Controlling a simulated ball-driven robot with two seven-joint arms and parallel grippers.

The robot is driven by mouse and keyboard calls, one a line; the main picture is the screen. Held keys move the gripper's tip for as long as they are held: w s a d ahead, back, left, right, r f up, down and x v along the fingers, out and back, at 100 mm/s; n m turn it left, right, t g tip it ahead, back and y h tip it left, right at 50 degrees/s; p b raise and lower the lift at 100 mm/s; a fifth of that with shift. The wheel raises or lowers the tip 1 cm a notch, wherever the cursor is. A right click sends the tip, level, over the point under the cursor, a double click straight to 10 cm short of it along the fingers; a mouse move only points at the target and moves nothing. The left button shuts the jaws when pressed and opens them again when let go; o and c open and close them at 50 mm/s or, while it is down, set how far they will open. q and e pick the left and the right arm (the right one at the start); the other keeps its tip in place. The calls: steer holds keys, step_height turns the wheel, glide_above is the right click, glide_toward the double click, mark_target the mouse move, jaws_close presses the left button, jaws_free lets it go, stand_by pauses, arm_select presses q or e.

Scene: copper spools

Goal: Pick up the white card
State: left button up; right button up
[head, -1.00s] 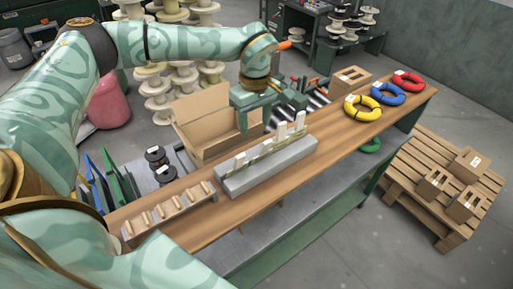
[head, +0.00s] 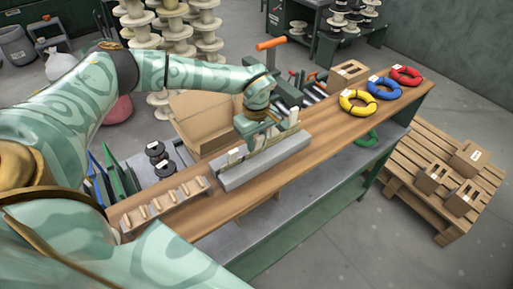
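A long grey block (head: 268,165) with a slotted top lies on the wooden bench top. White cards stand upright in it: one at its left end (head: 233,156) and one at its right end (head: 293,117). My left gripper (head: 260,138) is low over the middle of the block, between these two cards. It covers the place of a middle card, which I cannot make out clearly. Whether its fingers are open or shut on that card is hidden. My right gripper is not in view.
Yellow (head: 359,102), blue (head: 384,88) and red (head: 406,76) coils lie to the right. Bench top between block and coils is clear.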

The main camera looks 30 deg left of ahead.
arm_select(q)
steer(key=shift+a, duration=0.1)
steer(key=c, duration=0.4)
steer(key=shift+o, duration=0.2)
